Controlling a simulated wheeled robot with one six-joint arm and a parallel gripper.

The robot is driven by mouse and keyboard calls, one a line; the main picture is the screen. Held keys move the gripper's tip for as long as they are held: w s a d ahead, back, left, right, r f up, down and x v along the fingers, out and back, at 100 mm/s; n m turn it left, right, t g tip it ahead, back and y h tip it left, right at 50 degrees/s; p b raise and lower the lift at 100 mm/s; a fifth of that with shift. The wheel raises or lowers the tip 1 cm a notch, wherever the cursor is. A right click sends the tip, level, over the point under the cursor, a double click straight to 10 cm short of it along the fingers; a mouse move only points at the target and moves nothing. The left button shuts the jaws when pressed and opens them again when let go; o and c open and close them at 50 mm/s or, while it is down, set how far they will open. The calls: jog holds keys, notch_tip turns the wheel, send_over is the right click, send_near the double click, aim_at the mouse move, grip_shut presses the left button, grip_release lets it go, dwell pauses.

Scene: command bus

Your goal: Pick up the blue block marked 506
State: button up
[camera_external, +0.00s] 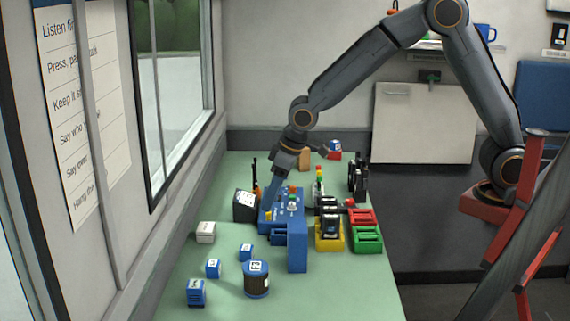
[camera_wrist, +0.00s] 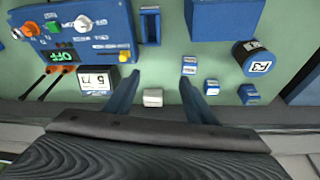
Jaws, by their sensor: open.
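Three small blue blocks with white labelled tops lie on the green table. In the external view they are a front one (camera_external: 196,293), a middle one (camera_external: 213,269) and a back one (camera_external: 246,252). The wrist view shows three too: one near the right finger (camera_wrist: 190,65), one beyond it (camera_wrist: 212,87) and one farther right (camera_wrist: 249,95). Their numbers are too small to read, so I cannot tell which is 506. My gripper (camera_wrist: 159,77) is open and empty, pointing down. In the external view it is at the blue console, behind the blocks.
A white block (camera_wrist: 153,97) shows between my fingers. A labelled dark cylinder (camera_external: 256,281) stands beside the blue blocks. The blue console (camera_external: 288,238), a black box (camera_external: 245,206) and yellow, red and green trays (camera_external: 367,240) stand nearby. The front right of the table is clear.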

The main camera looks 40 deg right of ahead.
jog(key=s+a+n, duration=0.1)
jog(key=s+a, duration=0.1)
jog(key=a, duration=0.6)
send_over(246, 247)
jog(key=s+d, duration=0.2)
notch_tip(246, 247, down, 7)
jog(key=shift+y, duration=0.4)
jog(key=shift+p+x, duration=1.65)
jog(key=shift+x, duration=1.8)
jog(key=shift+a, duration=0.1)
jog(key=c, duration=1.1)
